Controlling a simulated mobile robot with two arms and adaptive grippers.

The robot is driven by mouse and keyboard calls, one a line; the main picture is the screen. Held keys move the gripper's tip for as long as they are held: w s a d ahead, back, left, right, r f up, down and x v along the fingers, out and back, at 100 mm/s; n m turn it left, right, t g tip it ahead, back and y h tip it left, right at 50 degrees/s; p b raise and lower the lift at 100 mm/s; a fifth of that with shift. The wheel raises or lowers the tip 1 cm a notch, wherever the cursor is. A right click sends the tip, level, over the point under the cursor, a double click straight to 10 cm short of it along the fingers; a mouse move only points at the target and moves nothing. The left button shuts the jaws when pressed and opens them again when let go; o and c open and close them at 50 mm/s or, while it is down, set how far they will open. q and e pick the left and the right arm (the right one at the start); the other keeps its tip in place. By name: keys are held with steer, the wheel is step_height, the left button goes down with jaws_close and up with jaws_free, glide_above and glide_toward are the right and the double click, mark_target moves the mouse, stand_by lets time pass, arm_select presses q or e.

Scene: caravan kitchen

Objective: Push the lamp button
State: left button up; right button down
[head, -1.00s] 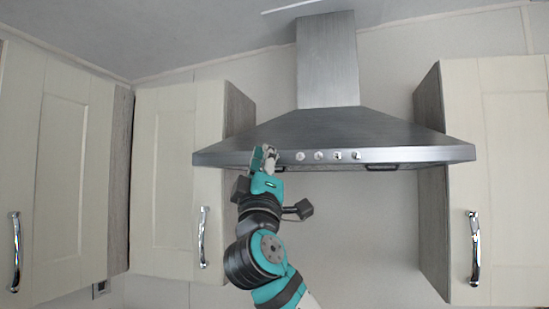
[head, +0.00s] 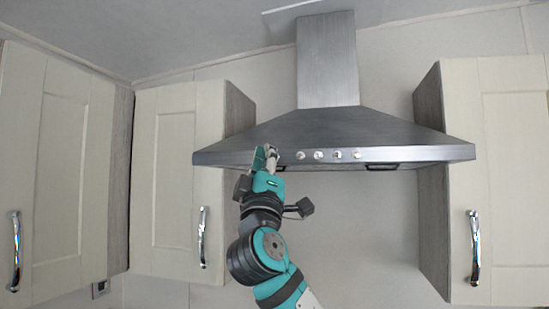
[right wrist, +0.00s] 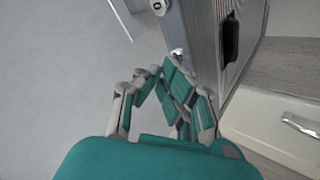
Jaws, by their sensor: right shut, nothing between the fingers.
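The grey metal range hood (head: 330,128) hangs between the wall cabinets. Its front edge has a row of several small round buttons (head: 319,155); I cannot tell from any marking which one is for the lamp. My right gripper (head: 268,152) is shut and empty at the front edge of the hood, just left of the leftmost button (head: 300,155). In the right wrist view, one round button (right wrist: 178,52) shows close to the fingertips (right wrist: 158,76), and a second button (right wrist: 158,7) is farther along the edge. I cannot tell whether the fingers touch the hood. My left gripper is not in view.
Cream cabinets stand at the left (head: 165,180) and right (head: 512,180) of the hood, with metal handles. The left cabinet's side is close to my right arm. The wall below the hood (head: 365,230) is clear.

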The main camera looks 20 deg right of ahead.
steer(key=shift+s, duration=0.1)
stand_by(0.4)
steer(key=shift+s+a, duration=0.25)
steer(key=shift+s, duration=0.05)
steer(key=shift+s+b, duration=0.1)
steer(key=shift+b, duration=0.25)
steer(key=s+a+b, duration=0.1)
steer(key=s, duration=0.1)
steer(key=s+a+b, duration=0.1)
steer(key=s+a, duration=0.1)
steer(key=shift+s+a, duration=0.15)
steer(key=shift+s, duration=0.2)
